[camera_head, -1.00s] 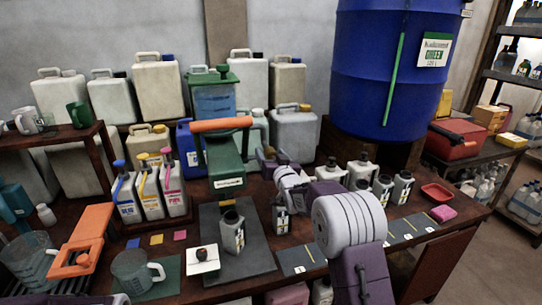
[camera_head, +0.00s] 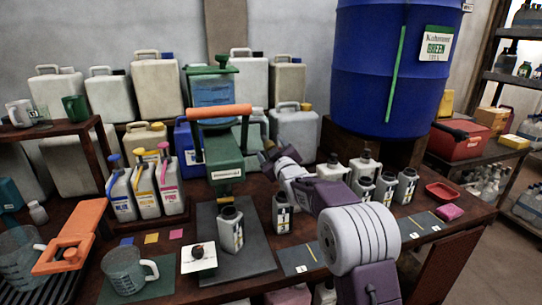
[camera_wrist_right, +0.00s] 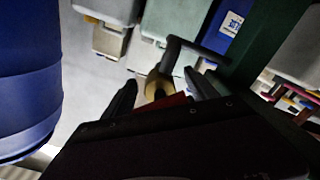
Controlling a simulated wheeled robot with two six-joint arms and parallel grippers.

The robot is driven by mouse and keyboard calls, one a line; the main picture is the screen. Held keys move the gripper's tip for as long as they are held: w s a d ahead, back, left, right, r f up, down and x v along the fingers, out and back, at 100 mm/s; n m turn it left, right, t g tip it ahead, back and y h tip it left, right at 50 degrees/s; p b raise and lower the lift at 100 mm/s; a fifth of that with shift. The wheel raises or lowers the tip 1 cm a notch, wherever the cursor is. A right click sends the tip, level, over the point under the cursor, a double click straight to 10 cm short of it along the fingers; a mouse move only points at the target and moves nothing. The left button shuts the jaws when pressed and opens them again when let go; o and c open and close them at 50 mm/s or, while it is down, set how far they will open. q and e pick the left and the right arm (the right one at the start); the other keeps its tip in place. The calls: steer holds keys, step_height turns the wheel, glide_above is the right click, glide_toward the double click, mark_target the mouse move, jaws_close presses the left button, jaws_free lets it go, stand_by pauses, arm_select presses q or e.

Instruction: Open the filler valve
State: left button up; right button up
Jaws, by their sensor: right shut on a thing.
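The green filler (camera_head: 228,158) stands behind the dark mat, with an orange bar (camera_head: 220,112) across its top. My right gripper (camera_head: 265,158) is at the filler's right side, below the bar's right end. A grey open bottle (camera_head: 230,229) stands upright below the filler. My left gripper is out of view.
Blue, yellow and pink-labelled bottles (camera_head: 145,190) stand left of the filler. Several grey bottles (camera_head: 380,185) crowd the right side. A large blue barrel (camera_head: 385,70) stands behind.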

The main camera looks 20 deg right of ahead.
steer(key=n+b, duration=0.2)
steer(key=n, duration=0.1)
steer(key=n+b, duration=0.1)
steer(key=shift+f+n, duration=0.25)
steer(key=shift+n, duration=0.05)
steer(key=shift+r+n+b, duration=0.15)
steer(key=shift+n+b, duration=1.6)
steer(key=shift+n, duration=0.45)
steer(key=o, duration=1.3)
steer(key=shift+s+r, duration=0.1)
